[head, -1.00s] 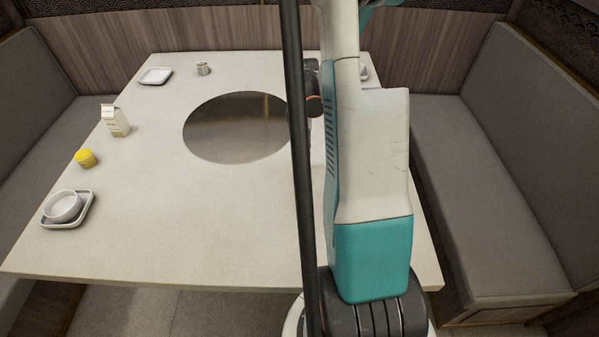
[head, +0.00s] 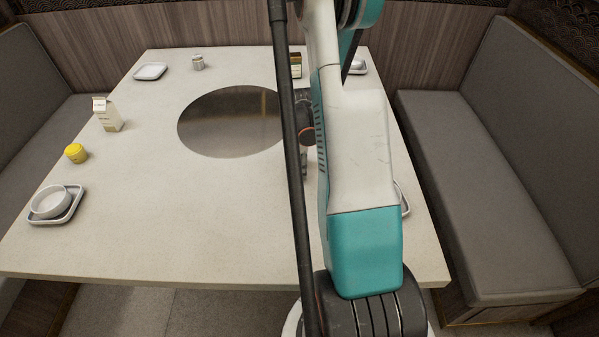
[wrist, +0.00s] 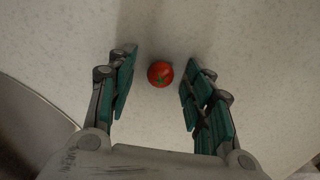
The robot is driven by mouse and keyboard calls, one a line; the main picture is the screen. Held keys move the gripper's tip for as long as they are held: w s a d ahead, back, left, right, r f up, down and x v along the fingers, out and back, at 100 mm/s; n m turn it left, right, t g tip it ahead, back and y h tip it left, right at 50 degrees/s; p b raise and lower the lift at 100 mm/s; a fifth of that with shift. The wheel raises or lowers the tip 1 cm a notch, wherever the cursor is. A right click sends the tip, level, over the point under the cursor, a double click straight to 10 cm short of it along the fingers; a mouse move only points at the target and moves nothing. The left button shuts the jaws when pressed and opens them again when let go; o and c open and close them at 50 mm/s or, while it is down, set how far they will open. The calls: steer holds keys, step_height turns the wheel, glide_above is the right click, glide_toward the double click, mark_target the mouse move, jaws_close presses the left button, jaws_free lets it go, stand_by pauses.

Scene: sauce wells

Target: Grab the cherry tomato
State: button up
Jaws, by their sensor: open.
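The cherry tomato (wrist: 160,74) is small, round and red with a green calyx. In the wrist view it lies on the pale speckled table, between the tips of my open gripper (wrist: 158,75), with a gap on each side. I cannot tell the height of the fingers above the table. In the head view the tomato is hidden behind my arm, and only a small dark part of my gripper shows beside the arm.
The table (head: 150,220) has a round dark inset plate (head: 230,122). A carton (head: 107,114), a yellow jar (head: 76,153), a bowl on a tray (head: 50,203), a white dish (head: 150,71) and a small jar (head: 197,62) stand at the left and back. Benches flank the table.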

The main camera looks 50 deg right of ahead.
steer(key=c, duration=0.8)
steer(key=shift+r, duration=0.15)
